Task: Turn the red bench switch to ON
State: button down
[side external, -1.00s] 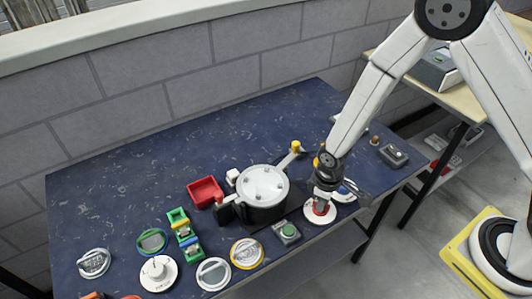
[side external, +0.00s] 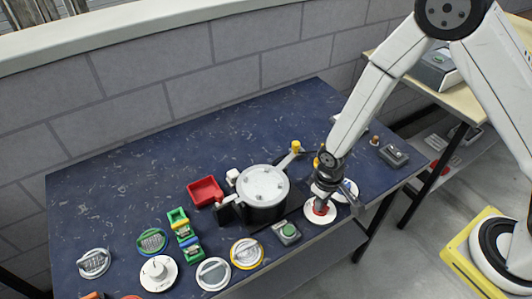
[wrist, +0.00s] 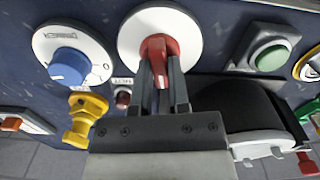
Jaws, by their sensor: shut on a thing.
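The red bench switch is a red handle (wrist: 158,49) on a round white disc (wrist: 188,24). In the side external view its white disc (side external: 313,219) lies near the table's front edge, right of the pot, with the handle mostly hidden by my gripper. My gripper (wrist: 158,70) points down at the switch, with one finger on each side of the red handle, shut on it. In the side external view my gripper (side external: 322,201) stands right over the disc. I cannot read any ON or OFF marking on this disc.
A blue knob (wrist: 69,67) on a white disc is close beside the switch. A green button box (wrist: 270,55) is on its other side. The lidded pot (side external: 263,185) stands close by to the left. The table's back (side external: 220,130) is clear.

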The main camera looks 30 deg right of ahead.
jog(key=m, duration=0.4)
jog(key=shift+m, duration=0.3)
jog(key=m, duration=0.3)
jog(key=shift+m, duration=0.4)
jog(key=c, duration=0.6)
grip_release()
jog(key=shift+r, duration=0.15)
jog(key=shift+r, duration=3.75)
